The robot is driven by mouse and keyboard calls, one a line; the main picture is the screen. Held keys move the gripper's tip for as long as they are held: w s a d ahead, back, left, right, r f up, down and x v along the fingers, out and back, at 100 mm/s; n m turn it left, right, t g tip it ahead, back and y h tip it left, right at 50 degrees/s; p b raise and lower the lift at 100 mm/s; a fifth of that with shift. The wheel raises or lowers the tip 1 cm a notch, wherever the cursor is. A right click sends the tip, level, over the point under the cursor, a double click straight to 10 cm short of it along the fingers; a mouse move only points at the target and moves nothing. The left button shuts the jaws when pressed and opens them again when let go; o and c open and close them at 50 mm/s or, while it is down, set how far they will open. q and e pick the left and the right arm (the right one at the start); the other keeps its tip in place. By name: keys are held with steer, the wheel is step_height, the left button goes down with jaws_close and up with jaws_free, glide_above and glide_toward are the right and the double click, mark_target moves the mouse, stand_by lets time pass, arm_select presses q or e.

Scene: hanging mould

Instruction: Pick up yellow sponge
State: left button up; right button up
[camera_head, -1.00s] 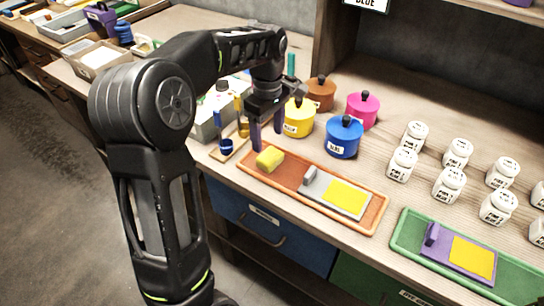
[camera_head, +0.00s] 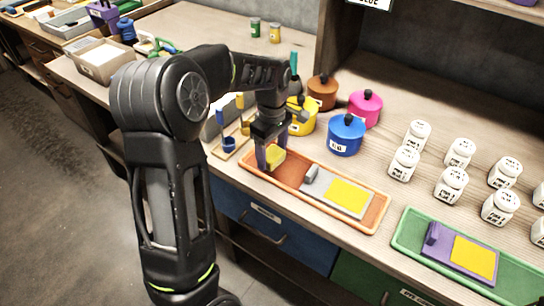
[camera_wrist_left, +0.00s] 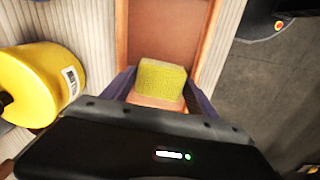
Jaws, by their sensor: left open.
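The yellow sponge (camera_head: 275,153) lies at the left end of the orange tray (camera_head: 375,212). My left gripper (camera_head: 272,158) is down over that end of the tray, with its fingers around the sponge. In the left wrist view the sponge (camera_wrist_left: 161,80) sits between the two purple fingers of my left gripper (camera_wrist_left: 158,88). The jaws are open, and a small gap shows at the sponge's left side. My right gripper is not in view.
A grey board with a yellow pad (camera_head: 347,195) lies in the same tray. Yellow (camera_head: 301,120), blue (camera_head: 345,136), pink and brown pots stand behind it. A green tray (camera_head: 408,240) and several white jars are to the right. Small brushes on a stand are close at the left.

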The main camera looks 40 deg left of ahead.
mark_target(272, 153)
arm_select(q)
steer(key=shift+f, duration=0.3)
stand_by(0.4)
steer(key=c, duration=1)
steer(key=shift+r, duration=0.15)
step_height(272, 153, up, 10)
steer(key=shift+f, duration=0.1)
stand_by(0.4)
